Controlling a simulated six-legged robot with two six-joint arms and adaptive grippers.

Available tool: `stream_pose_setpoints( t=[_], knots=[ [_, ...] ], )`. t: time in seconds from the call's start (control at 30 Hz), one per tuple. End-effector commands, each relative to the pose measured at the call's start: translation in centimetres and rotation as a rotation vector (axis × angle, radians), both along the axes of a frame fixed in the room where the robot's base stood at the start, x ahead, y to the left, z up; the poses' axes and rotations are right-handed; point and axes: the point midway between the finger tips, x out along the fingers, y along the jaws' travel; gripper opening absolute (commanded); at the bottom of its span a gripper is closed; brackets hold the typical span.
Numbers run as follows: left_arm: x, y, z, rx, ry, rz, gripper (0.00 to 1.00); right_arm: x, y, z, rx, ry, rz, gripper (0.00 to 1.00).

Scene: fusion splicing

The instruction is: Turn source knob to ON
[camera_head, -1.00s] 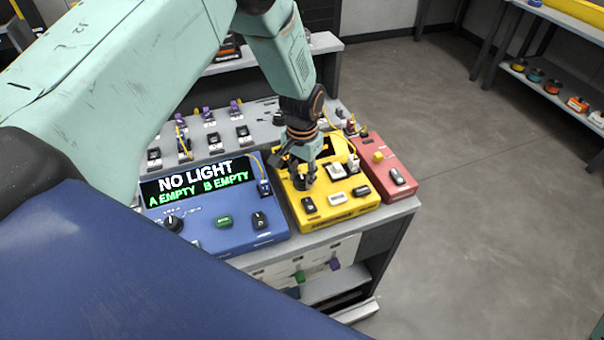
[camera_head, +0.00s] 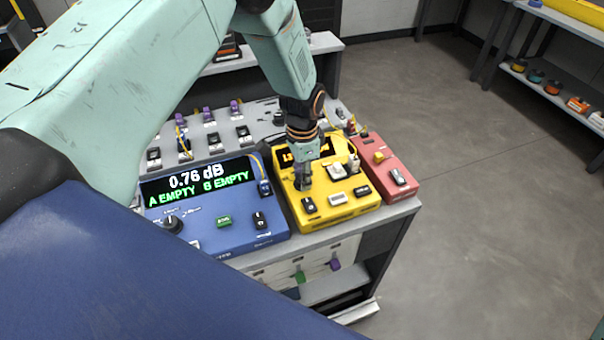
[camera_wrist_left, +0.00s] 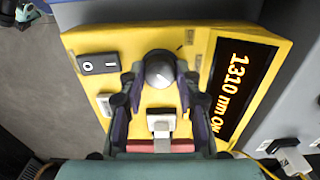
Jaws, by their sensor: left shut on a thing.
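The source is a yellow box (camera_head: 345,206) on the bench between a blue unit and a red unit. Its round dark knob (camera_wrist_left: 158,68) with a silvery top shows in the wrist view. My left gripper (camera_head: 303,184) points down onto this box and hides most of the knob in the head view. In the wrist view its two fingers close on the knob from both sides. The yellow box's display (camera_wrist_left: 238,88) reads "1310 nm ON" in orange. My right gripper is in neither view.
The blue unit (camera_head: 215,238) at left shows "0.76 dB", "A EMPTY" and "B EMPTY". The red unit (camera_head: 398,176) stands close at right. A rocker switch (camera_wrist_left: 98,64) and a white port block (camera_wrist_left: 161,122) sit near the knob. Open floor lies right of the bench.

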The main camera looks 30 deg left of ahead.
Motion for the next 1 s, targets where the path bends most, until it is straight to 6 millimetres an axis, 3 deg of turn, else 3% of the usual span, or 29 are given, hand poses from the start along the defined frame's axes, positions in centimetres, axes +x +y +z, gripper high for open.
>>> stream_pose_setpoints(
  t=[0.4,0.43,0.7,1.0],
  knots=[
    [0.32,-0.02,0.2,0.0,-0.008,-0.009,0.01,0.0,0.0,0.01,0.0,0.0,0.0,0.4],
    [0.32,-0.02,0.2,0.0,-0.008,-0.009,0.34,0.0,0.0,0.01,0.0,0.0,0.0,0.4],
    [0.15,-0.01,0.1,0.0,-0.004,-0.008,0.56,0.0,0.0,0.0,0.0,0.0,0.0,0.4],
    [0.08,0.0,0.16,0.001,-0.002,-0.007,0.56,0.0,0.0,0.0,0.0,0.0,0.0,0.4]
  ],
)
